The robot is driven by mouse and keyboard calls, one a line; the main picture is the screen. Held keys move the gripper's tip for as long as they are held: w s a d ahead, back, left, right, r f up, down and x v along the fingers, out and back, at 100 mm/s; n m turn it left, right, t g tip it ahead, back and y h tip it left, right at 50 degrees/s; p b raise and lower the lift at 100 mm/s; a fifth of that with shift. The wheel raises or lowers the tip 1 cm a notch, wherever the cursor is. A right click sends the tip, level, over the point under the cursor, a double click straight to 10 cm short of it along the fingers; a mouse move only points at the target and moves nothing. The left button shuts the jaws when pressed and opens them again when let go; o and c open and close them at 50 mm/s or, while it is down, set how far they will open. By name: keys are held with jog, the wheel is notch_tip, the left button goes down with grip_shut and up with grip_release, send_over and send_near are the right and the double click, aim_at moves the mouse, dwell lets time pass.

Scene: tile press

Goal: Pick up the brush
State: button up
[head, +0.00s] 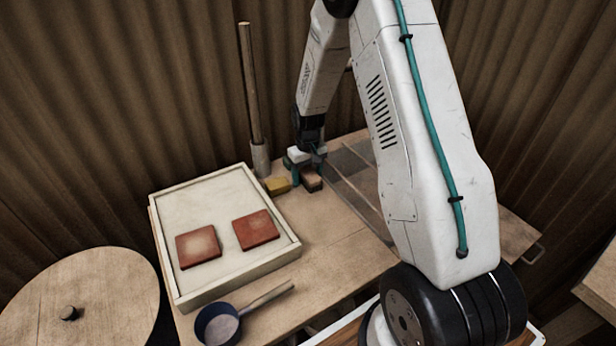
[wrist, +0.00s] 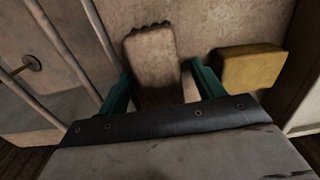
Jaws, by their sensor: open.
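The brush (head: 313,182) is a small brown block on the wooden table, right of a yellow sponge. In the wrist view, the brush (wrist: 152,52) has a pale brown body with a ragged far edge. My gripper (head: 306,170) is over the brush at the back of the table. In the wrist view, the teal fingers of my gripper (wrist: 160,78) are open, one on each side of the brush, with a gap visible on each side. The near end of the brush is hidden by the gripper body.
The yellow sponge (wrist: 248,68) lies close beside one finger; it also shows in the head view (head: 277,185). A pale tray (head: 222,279) holds two red tiles (head: 256,230). An upright wooden rod (head: 249,85) stands behind. A dark pan (head: 217,324) lies in front. Metal rails (wrist: 68,50) run opposite the sponge.

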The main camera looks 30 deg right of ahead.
aim_at(307, 171)
jog(key=shift+f, duration=0.2)
jog(key=c, duration=1.2)
jog(key=shift+r, duration=0.15)
jog(key=shift+r, duration=0.25)
notch_tip(307, 171, up, 3)
jog(key=shift+r, duration=0.1)
jog(key=s+a, duration=0.2)
jog(key=s, duration=0.3)
jog(key=s+a, duration=0.2)
jog(key=s, duration=0.3)
jog(key=s+a+r, duration=0.1)
jog(key=s+a, duration=0.1)
jog(key=s, duration=0.2)
jog(key=shift+s+a, duration=0.1)
jog(key=shift+s, duration=0.3)
